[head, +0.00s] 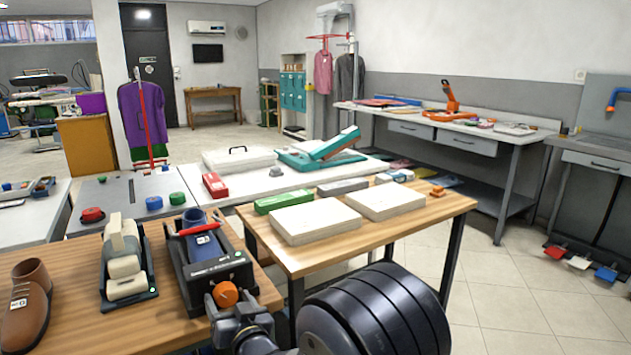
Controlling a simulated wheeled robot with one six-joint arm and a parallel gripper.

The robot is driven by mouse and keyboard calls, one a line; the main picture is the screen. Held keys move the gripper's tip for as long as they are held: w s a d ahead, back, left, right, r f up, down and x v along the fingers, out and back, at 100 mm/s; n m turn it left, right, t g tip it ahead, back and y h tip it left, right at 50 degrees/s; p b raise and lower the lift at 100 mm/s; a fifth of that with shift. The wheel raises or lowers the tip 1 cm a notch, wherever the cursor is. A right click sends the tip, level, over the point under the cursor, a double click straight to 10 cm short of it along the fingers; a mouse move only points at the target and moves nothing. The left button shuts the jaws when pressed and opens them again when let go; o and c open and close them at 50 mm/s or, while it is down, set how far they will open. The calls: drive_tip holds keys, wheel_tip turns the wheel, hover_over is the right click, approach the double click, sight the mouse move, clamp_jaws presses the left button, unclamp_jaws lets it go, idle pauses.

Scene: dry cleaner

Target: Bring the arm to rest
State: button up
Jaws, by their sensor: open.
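My gripper (234,308) is in the lower middle of the head view, at the front edge of the left wooden table (60,335). Its jaws are open. An orange round knob (225,293) shows between or just beyond the fingertips; I cannot tell whether they touch it. My dark arm link fills the bottom centre and hides part of the floor and the tables' front side. A black device (215,275) with a blue and red piece on top stands right behind the gripper.
A brown shoe (27,303) and a black stand with cream rollers (125,265) are on the left table. The right wooden table (400,222) holds two pale slabs (315,220), a green box (283,201) and a grey box (342,187).

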drive_tip(key=shift+r+n+p, duration=0.2)
drive_tip(key=shift+n+p, duration=1.2)
drive_tip(key=shift+p, duration=0.6)
drive_tip(key=v, duration=0.4)
drive_tip(key=shift+s+d+f+b, duration=0.1)
drive_tip(key=shift+s+f+b, duration=0.15)
drive_tip(key=shift+b, duration=0.1)
drive_tip(key=shift+v, duration=0.85)
drive_tip(key=shift+r, duration=0.1)
